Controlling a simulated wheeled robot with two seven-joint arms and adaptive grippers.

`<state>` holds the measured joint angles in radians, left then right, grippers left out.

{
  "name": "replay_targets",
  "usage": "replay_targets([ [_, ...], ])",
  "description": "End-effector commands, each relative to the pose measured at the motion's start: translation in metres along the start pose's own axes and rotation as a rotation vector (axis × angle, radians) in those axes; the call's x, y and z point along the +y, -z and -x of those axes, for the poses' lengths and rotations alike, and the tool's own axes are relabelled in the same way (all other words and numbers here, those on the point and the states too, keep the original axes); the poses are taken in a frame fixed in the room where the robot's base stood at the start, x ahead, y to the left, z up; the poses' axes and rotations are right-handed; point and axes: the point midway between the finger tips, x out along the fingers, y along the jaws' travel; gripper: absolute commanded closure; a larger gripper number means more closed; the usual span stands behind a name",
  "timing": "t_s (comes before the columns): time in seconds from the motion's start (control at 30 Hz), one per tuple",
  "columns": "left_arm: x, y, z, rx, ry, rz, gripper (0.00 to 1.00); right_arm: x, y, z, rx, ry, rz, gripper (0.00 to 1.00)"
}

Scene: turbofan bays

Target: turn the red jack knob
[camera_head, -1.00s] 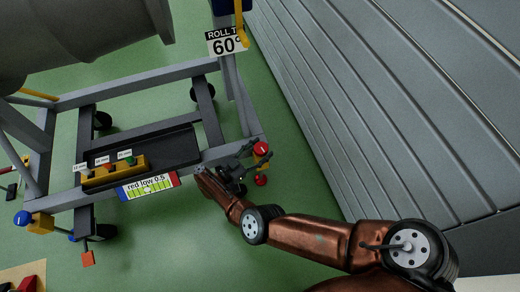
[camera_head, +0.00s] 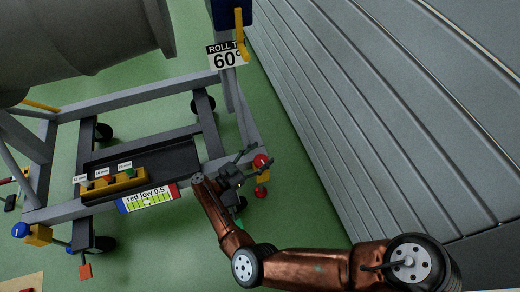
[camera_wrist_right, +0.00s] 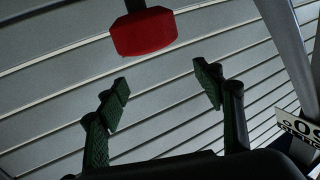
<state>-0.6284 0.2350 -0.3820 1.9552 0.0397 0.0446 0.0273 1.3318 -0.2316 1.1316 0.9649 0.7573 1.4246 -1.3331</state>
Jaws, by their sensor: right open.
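The red jack knob (camera_head: 262,161) sits at the right front corner of the grey stand, on a yellow fitting. In the right wrist view the red knob (camera_wrist_right: 143,32) is a faceted block on a dark stem, at the top of the picture. My right gripper (camera_head: 246,178) is just left of the knob in the head view, open and empty. In the wrist view its two green-padded fingers (camera_wrist_right: 163,88) are apart, with the knob beyond their tips and a visible gap between. A smaller red ball (camera_head: 261,193) hangs below the fitting. My left gripper is out of view.
A grey wall of slats (camera_head: 380,110) rises close on the right. The stand's frame (camera_head: 120,92) carries a dark tray with yellow blocks (camera_head: 113,184) and a "red low 0.5" label (camera_head: 148,200). A blue knob (camera_head: 20,230) is at the left corner. Green floor lies between stand and wall.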

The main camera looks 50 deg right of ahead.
Motion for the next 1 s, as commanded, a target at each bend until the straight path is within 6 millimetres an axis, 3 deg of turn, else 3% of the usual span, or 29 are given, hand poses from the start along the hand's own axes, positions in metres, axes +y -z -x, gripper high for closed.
replay_targets([
  [0.3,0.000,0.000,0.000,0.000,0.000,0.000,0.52,-0.001,0.039,0.001,-0.001,0.000,-0.002,0.39],
  [0.73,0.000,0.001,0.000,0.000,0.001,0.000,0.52,-0.001,0.044,-0.001,0.003,0.003,-0.004,0.39],
  [0.87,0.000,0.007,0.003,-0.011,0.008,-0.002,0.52,-0.006,0.065,-0.020,0.057,0.050,-0.046,0.39],
  [1.0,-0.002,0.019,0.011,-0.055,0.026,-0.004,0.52,-0.021,0.114,-0.057,0.193,0.213,-0.146,0.39],
])
